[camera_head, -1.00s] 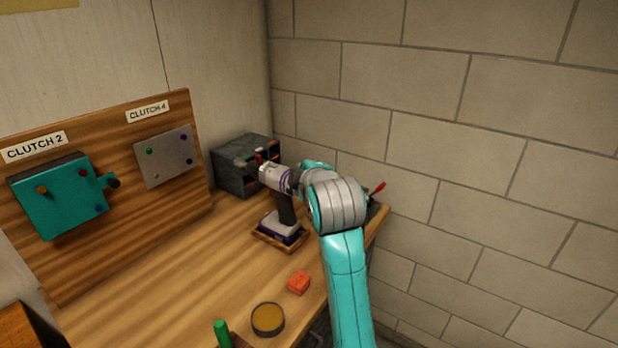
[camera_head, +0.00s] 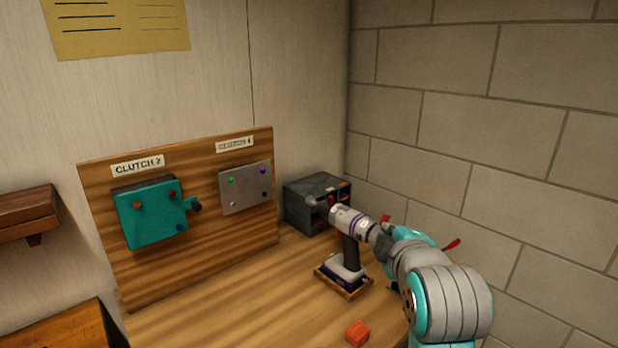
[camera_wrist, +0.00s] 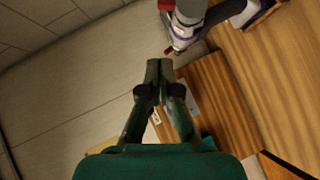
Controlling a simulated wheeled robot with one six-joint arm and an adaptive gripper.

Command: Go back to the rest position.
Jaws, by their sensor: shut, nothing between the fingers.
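My gripper (camera_wrist: 159,68) shows in the wrist view with its two dark fingers together and nothing between them. A power drill (camera_head: 351,222) with a white, purple-striped body, red tip and dark handle stands upright in a wooden-edged holder (camera_head: 354,293) on the bench. The drill also shows at the top of the wrist view (camera_wrist: 187,22), beyond the fingertips and apart from them. In the head view my teal and grey arm is at the lower right, and its end overlaps the rear of the drill; my fingers cannot be made out there.
A wooden board (camera_head: 205,240) carries a teal clutch box (camera_head: 152,218) and a grey plate (camera_head: 246,188). A dark bin (camera_head: 305,207) stands in the back corner. An orange-red block (camera_head: 357,333) lies near the front. A block wall (camera_head: 540,150) rises on the right.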

